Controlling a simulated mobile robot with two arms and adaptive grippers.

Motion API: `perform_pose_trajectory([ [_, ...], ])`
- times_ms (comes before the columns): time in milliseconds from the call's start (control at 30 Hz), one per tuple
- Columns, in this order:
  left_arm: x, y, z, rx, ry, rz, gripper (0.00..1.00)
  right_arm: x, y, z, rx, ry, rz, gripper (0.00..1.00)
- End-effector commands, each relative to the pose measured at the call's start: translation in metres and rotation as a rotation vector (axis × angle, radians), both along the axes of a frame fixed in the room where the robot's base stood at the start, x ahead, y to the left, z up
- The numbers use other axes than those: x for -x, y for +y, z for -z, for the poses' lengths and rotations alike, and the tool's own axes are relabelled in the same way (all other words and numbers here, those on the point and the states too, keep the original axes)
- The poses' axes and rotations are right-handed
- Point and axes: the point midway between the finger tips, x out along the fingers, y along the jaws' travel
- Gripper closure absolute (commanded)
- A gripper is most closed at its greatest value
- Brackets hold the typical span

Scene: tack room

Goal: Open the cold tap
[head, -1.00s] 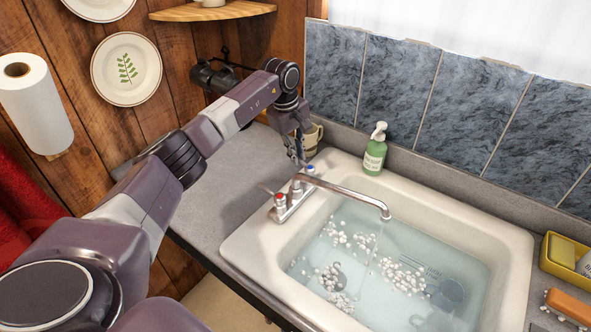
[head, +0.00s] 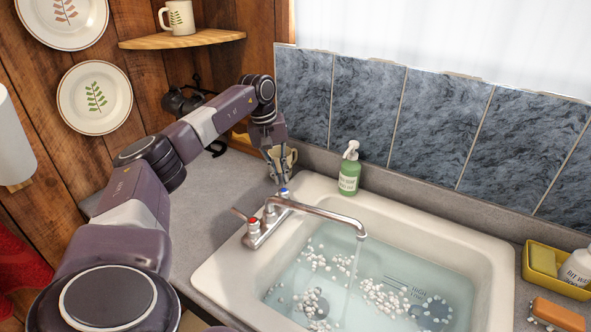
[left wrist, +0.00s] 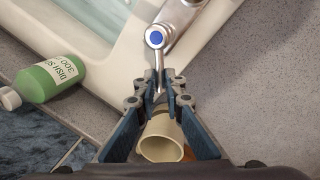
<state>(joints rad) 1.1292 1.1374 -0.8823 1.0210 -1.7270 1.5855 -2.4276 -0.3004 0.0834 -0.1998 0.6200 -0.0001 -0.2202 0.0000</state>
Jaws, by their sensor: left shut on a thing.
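The chrome faucet (head: 320,212) stands at the sink's back left corner. Its blue-marked cold tap (head: 284,193) is at the far end, and the red-marked hot tap (head: 252,224) is nearer. My left gripper (head: 279,179) reaches down at the cold tap. In the left wrist view, the blue-marked cold tap (left wrist: 155,38) has a thin lever running down between the fingertips of my left gripper (left wrist: 159,92), which is shut on it. A stream of water (head: 351,270) falls from the spout into the sink. My right gripper is not in view.
A beige mug (left wrist: 163,137) is close behind my left gripper. The left counter (head: 205,205) is mostly clear.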

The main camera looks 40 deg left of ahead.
Motion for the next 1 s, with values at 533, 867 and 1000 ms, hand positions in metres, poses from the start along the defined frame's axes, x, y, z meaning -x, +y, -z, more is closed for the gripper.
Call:
perform_pose_trajectory([
  [533, 0.0046, 0.0048, -0.0002, 0.000, -0.001, 0.010, 0.89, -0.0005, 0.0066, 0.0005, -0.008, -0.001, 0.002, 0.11],
  [867, 0.0047, 0.0047, 0.0000, 0.000, -0.001, 0.010, 0.73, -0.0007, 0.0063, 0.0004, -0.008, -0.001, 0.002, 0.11],
  [1000, 0.0048, 0.0052, -0.0032, -0.001, -0.002, 0.009, 0.73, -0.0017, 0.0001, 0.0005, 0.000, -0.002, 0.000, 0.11],
])
